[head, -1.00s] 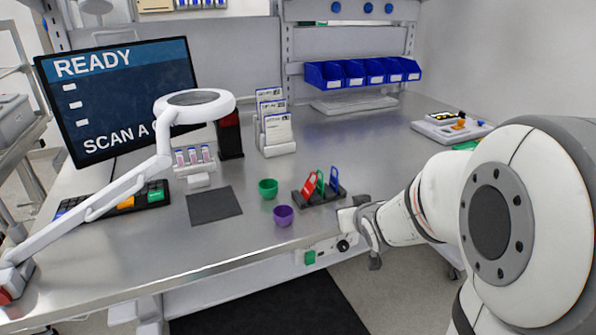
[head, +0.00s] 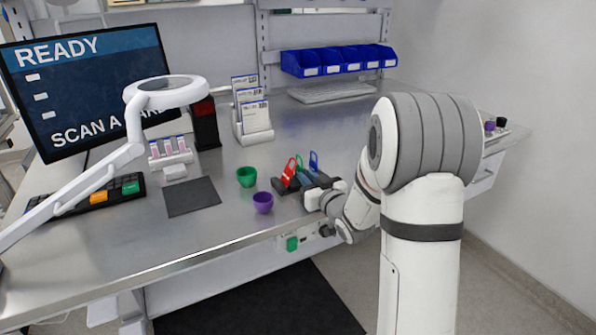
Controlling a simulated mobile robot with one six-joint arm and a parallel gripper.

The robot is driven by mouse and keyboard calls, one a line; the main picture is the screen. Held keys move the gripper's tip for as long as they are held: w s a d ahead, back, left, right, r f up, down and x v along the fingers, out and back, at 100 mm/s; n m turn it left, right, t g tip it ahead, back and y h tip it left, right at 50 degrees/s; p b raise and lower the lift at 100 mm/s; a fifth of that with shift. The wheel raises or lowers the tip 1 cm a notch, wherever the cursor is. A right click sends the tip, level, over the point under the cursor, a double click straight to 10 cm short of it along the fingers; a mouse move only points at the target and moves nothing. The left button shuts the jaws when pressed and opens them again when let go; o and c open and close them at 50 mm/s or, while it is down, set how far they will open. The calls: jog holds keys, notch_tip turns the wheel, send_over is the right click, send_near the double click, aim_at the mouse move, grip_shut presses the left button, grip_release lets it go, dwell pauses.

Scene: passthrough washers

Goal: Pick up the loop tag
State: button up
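Loop-topped tags stand upright in a small dark rack (head: 287,190) near the front edge of the bench: a red tag (head: 289,172), a green tag (head: 300,164) and a blue tag (head: 314,160). I cannot tell which one the task means. My gripper (head: 318,192) is low at the right end of the rack, close to the tags. Its fingers are small and partly hidden by my wrist, so I cannot see whether they are open or touch anything. The lower parts of the tags are hidden.
A green cup (head: 246,176) and a purple cup (head: 263,202) stand left of the rack. A dark mat (head: 191,196), a card holder (head: 253,125) and a lamp (head: 165,95) are further left. Blue bins (head: 337,61) hang at the back. The bench middle is clear.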

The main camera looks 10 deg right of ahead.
jog(key=x, duration=0.2)
jog(key=shift+w+a, duration=0.1)
jog(key=shift+w, duration=0.15)
jog(key=shift+c, duration=0.6)
grip_shut()
jog(key=shift+s+r, duration=0.1)
jog(key=shift+s, duration=0.1)
jog(key=b+v, duration=0.6)
jog(key=v, duration=1.1)
jog(key=shift+s+d+b, duration=0.25)
jog(key=shift+b, duration=0.1)
